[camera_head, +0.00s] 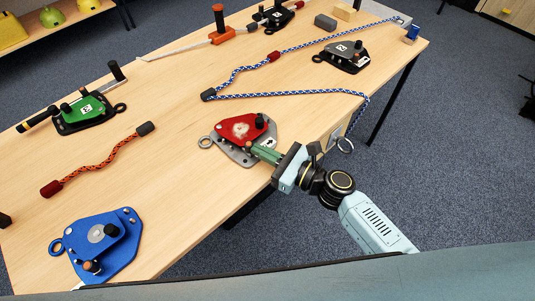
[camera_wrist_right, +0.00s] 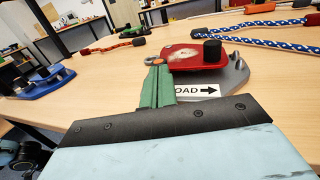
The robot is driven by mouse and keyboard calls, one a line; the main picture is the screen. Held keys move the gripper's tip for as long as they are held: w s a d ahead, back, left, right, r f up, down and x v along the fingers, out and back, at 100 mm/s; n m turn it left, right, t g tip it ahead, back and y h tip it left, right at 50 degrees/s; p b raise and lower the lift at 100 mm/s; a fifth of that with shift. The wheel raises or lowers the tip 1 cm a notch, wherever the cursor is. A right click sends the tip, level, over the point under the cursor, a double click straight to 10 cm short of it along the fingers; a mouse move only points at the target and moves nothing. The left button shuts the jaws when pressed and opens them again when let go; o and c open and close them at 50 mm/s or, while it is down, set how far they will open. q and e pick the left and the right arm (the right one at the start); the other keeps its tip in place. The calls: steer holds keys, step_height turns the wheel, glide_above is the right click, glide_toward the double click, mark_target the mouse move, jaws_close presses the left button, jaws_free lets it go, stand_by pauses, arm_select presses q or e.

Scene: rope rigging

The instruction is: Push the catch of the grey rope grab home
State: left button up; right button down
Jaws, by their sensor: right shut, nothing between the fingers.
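The rope grab with a grey base plate (camera_head: 233,154) and a worn red cover (camera_head: 238,127) lies near the table's front edge. A black knob (camera_head: 260,121) stands on the cover. In the right wrist view its grey plate (camera_wrist_right: 238,78) carries a white label reading "OAD" with an arrow (camera_wrist_right: 197,91). A small copper-coloured part, perhaps the catch (camera_wrist_right: 153,61), shows right at my fingertips; I cannot tell whether they touch it. My right gripper (camera_head: 256,150) is shut and empty, its green fingers (camera_wrist_right: 157,72) at the grab's near side. My left gripper is not in view.
A blue rope grab (camera_head: 122,249), a green one (camera_head: 86,109) and a dark grey one (camera_head: 345,55) lie elsewhere on the table (camera_head: 165,180). A blue-white rope (camera_head: 290,95) runs behind the red-covered grab. An orange rope (camera_head: 98,160) lies to the left.

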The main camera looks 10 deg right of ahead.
steer(key=shift+w+a+r, duration=0.1)
steer(key=shift+a+r, duration=0.05)
